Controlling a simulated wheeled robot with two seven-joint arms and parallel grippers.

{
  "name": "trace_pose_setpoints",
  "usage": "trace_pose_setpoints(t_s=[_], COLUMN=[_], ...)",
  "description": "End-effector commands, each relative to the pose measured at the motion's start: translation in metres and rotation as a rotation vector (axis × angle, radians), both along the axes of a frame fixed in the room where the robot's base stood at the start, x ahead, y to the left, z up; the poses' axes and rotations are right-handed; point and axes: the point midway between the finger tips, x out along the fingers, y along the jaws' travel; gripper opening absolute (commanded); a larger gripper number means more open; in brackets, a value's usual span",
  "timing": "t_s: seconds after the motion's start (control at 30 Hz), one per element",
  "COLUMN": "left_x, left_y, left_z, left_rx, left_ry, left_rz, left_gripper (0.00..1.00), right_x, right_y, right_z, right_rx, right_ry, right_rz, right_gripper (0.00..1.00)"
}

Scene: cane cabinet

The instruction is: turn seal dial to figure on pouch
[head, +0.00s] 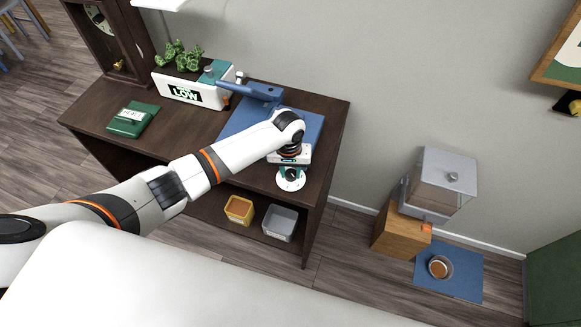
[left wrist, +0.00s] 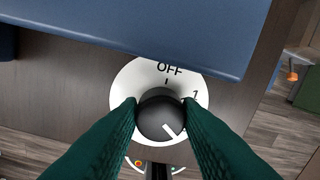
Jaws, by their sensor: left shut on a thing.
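The seal dial is a white disc (head: 291,183) on the dark cabinet's front. In the left wrist view its face (left wrist: 122,88) shows OFF at the top and 1 at the upper right; other figures are hidden by my fingers. Its black knob (left wrist: 155,121) has a white line pointing to the lower right. My left gripper (left wrist: 160,108) is shut on the knob, one green finger on each side; it also shows in the head view (head: 291,173). The green pouch (head: 122,129) lies on the cabinet top, its pale label too small to read surely. My right gripper is out of view.
A blue slab with a lever (head: 252,90) sits above the dial. A white box marked LOW (head: 195,96) stands behind. Yellow (head: 239,209) and grey (head: 280,222) bins sit on the lower shelf. A clear-topped dispenser (head: 445,180) stands at right.

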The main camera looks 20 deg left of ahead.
Motion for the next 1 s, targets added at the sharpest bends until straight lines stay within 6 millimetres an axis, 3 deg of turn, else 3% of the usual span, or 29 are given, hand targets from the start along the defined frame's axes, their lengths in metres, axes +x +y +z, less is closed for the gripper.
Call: trace_pose_setpoints(t_s=[0.4, 1.0], left_x=[0.001, 0.002], left_y=[-0.001, -0.002], left_z=[0.002, 0.002], left_rx=[-0.001, -0.002], left_ry=[-0.001, -0.004], left_rz=[-0.393, -0.854], left_gripper=[0.09, 0.09], right_x=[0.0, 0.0], right_y=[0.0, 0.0], right_z=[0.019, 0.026], right_rx=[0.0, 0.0], right_ry=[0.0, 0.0], right_rz=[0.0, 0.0], right_gripper=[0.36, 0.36])
